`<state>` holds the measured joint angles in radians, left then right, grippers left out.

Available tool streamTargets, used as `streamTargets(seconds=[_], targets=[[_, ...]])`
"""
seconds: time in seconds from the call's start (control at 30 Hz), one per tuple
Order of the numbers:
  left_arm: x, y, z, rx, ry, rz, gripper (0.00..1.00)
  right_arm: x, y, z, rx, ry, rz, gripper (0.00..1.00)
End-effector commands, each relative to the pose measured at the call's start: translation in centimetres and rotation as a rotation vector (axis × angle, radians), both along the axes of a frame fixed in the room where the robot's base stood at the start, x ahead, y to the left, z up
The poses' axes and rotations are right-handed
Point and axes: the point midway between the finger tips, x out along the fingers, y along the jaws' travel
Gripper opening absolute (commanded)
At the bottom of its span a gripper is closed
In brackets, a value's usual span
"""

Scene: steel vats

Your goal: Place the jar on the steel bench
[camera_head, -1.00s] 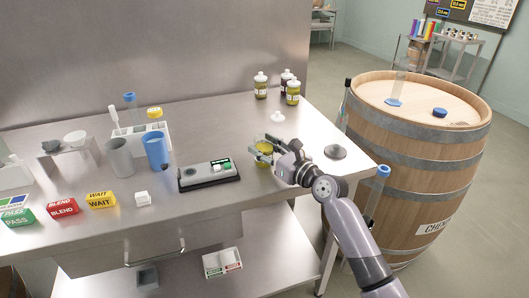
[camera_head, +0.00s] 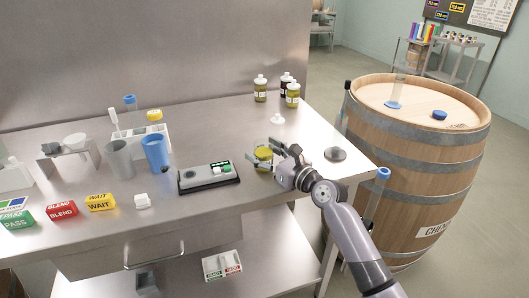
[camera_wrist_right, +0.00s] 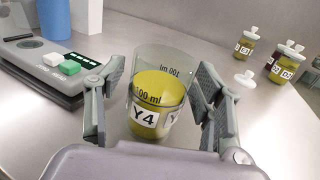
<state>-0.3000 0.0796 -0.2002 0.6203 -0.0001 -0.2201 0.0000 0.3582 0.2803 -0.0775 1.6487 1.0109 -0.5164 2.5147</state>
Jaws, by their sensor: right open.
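The jar (camera_head: 263,153) is a clear 100 ml glass with yellow-green contents and a Y4 label. It stands upright on the steel bench (camera_head: 225,135), to the right of the grey device. My right gripper (camera_head: 272,158) is open at the jar's right side. In the right wrist view the jar (camera_wrist_right: 155,90) stands between the spread fingers (camera_wrist_right: 163,72), with a gap visible on the left; contact at the right finger is unclear. My left gripper is not in view.
A grey device (camera_head: 208,175) with a display sits left of the jar. A white stopper (camera_head: 277,119) and a dark round disc (camera_head: 335,153) lie near it. Several capped jars (camera_head: 292,95) stand at the back right. A wooden barrel (camera_head: 415,140) stands beyond the bench's right end.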

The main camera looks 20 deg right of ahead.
Motion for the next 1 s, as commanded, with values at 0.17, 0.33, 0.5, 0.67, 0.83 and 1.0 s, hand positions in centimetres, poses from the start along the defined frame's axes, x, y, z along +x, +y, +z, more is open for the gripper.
streamTargets(seconds=[0.17,0.33,0.5,0.67,0.83,1.0], targets=[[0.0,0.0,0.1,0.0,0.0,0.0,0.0,-0.6,-0.3,0.2,0.0,0.0,-0.001,0.62],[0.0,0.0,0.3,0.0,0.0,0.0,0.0,-3.3,-1.5,0.1,0.0,0.001,0.0,0.62],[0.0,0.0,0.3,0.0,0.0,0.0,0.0,-6.8,-3.1,0.0,-0.001,0.002,0.0,0.62],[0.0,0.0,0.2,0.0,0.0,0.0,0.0,-9.3,-4.2,0.1,-0.003,0.001,0.0,0.62],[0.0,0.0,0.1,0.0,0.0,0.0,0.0,-10.7,-4.8,0.2,-0.001,0.0,0.001,0.62],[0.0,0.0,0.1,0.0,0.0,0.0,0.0,-11.0,-4.9,0.2,-0.001,0.0,0.001,0.62]])
